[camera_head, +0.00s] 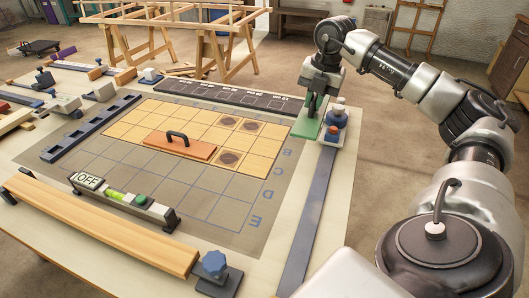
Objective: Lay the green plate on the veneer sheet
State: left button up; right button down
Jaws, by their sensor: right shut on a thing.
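The green plate (303,126) is at the right end of the board, beside the far right corner of the veneer sheet (258,146). My right gripper (314,102) is over the plate and shut on it; the jaws hide its grip point. I cannot tell whether the plate touches the surface below. The veneer sheet is pale wood with a grid and a few dark round marks. An orange plate (190,149) with a black handle lies on it. My left gripper is not in view.
A blue-grey bar clamp (318,200) runs along the right side, its blue and red knobs close to the green plate. A black strip (212,96) lies behind the sheet. A level (125,202) marked OFF and a wooden beam (100,225) lie in front.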

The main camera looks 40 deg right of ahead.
jog(key=shift+f, duration=0.45)
jog(key=w+a+f, duration=0.2)
jog(key=w, duration=0.1)
jog(key=w+a+f, duration=0.2)
jog(key=a, duration=0.1)
jog(key=w+a+f, duration=0.2)
jog(key=w, duration=0.1)
jog(key=shift+w+a+f+p, duration=0.3)
jog(key=shift+a, duration=0.1)
jog(key=shift+f, duration=2.15)
jog(key=c, duration=1.6)
grip_release()
jog(key=shift+f, duration=0.1)
jog(key=o, duration=0.5)
